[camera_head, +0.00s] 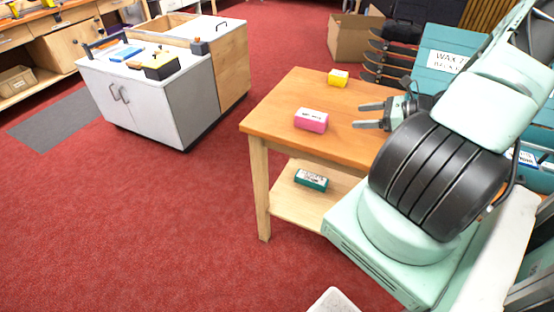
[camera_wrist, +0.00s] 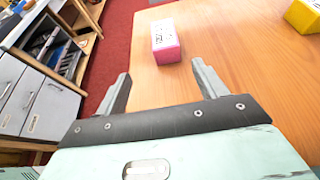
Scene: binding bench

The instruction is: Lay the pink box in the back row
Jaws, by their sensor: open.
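The pink box (camera_head: 311,120) lies on the wooden table top, near its left edge in the head view. It has a white label with dark print. My gripper (camera_head: 366,114) is open and empty to the right of the pink box, with its fingers pointing toward it. In the wrist view the pink box (camera_wrist: 166,42) is ahead of the open fingers (camera_wrist: 161,84), apart from them. A yellow box (camera_head: 338,77) stands farther back on the table; part of it shows in the wrist view (camera_wrist: 304,14). No marked back row is visible.
The wooden table (camera_head: 275,105) has a lower shelf (camera_head: 290,198) holding a green box (camera_head: 311,180). A white cabinet (camera_head: 160,100) stands to the left across red carpet. An open cardboard box (camera_head: 350,38) is behind the table. The table top around the pink box is clear.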

